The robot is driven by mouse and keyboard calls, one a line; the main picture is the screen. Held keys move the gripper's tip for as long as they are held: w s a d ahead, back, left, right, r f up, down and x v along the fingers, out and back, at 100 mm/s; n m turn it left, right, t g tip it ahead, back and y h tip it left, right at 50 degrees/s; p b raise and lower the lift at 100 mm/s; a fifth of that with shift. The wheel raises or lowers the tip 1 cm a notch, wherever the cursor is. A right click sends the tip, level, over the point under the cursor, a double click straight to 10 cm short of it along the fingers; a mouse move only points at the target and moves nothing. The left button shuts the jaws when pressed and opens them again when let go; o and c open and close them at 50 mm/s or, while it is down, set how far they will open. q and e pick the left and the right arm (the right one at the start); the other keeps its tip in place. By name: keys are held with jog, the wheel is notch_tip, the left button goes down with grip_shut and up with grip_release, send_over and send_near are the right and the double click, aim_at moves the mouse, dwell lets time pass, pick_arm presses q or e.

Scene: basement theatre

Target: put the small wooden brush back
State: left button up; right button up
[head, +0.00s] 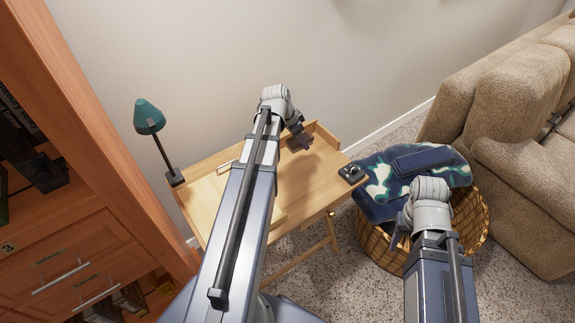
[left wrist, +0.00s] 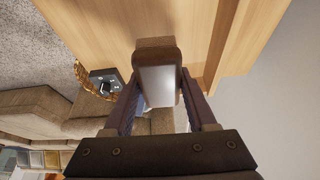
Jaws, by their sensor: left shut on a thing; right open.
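My left gripper (head: 300,139) is over the back part of the wooden desk (head: 312,185), near its raised back edge. In the left wrist view its fingers (left wrist: 158,105) are shut on the small wooden brush (left wrist: 157,72), which shows a brown wooden rim and a pale face. The brush is hard to make out in the head view. Whether it touches the desk top, I cannot tell. My right gripper (head: 402,228) is open and empty, beside the wicker basket.
A green lamp (head: 149,117) stands at the desk's left end. A small black device (head: 351,173) sits at its right corner. The wicker basket (head: 475,218) holds a patterned blanket (head: 378,176). A sofa (head: 505,105) is at right, a wooden cabinet (head: 95,125) at left. My left arm hides the desk's middle.

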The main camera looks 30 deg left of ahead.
aim_at(298, 164)
pick_arm(q)
jog(key=shift+s+a+n, duration=0.3)
jog(key=shift+s+a, duration=0.2)
jog(key=shift+a, duration=0.1)
notch_tip(298, 164, down, 10)
jog(key=b, duration=1)
jog(key=shift+w, duration=0.1)
jog(key=shift+f, duration=0.2)
jog(key=o, duration=1.2)
jog(key=shift+r, duration=0.1)
jog(key=shift+p+v, duration=0.65)
jog(key=shift+v, duration=0.15)
jog(key=p+v, duration=1)
jog(key=shift+r, duration=0.35)
